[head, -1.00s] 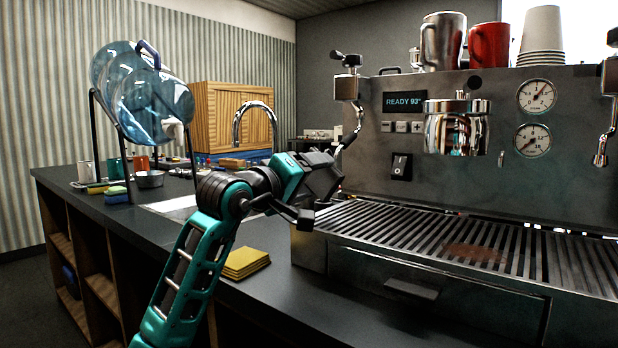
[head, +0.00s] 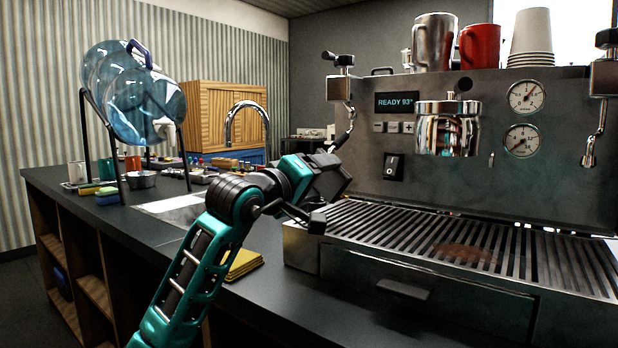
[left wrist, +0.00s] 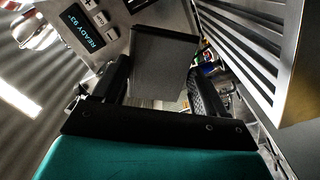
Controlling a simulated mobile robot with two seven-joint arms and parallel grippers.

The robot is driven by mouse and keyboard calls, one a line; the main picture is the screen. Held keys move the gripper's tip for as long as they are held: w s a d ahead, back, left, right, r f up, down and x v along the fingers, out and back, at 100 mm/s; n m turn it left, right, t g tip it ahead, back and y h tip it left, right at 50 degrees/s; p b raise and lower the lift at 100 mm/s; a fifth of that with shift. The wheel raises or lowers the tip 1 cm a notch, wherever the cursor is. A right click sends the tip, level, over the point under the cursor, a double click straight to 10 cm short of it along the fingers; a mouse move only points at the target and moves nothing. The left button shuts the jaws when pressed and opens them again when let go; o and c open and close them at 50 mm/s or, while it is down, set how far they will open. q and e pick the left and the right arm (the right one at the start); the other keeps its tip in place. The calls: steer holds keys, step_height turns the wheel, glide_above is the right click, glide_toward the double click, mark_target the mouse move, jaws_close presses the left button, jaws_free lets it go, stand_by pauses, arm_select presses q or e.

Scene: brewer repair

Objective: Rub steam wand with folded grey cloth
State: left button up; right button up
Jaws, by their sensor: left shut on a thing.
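The steam wand (head: 349,122) hangs at the left end of the espresso machine, curving down to the left. Its lower end comes close to my left gripper (head: 326,196) in the head view, and I cannot tell whether they touch. My left gripper is over the left end of the drip grate. The left wrist view shows its two fingers closed on a flat dark grey piece, the folded grey cloth (left wrist: 160,66). In the head view the cloth is hard to tell from the dark fingers. My right gripper is out of view.
The espresso machine (head: 500,180) fills the right side, with its slatted drip grate (head: 470,238) in front. A second wand (head: 595,135) hangs at its right end. Yellow folded cloths (head: 243,263) lie on the counter, partly behind my arm. A tap and water bottle stand further back left.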

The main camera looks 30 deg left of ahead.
arm_select(q)
steer(key=shift+s+d, duration=0.1)
steer(key=shift+d, duration=0.6)
steer(key=shift+w+a+b, duration=0.2)
steer(key=shift+a+b, duration=0.05)
steer(key=shift+a, duration=0.75)
steer(key=shift+w+a+b, duration=0.15)
steer(key=shift+a+b, duration=0.1)
steer(key=shift+a, duration=0.75)
steer(key=shift+s+a+f+b, duration=0.1)
steer(key=shift+s+b, duration=0.3)
steer(key=shift+s, duration=0.1)
steer(key=s+b, duration=0.2)
steer(key=s, duration=0.2)
steer(key=shift+s+a, duration=0.1)
steer(key=shift+a, duration=0.05)
steer(key=shift+s, duration=0.4)
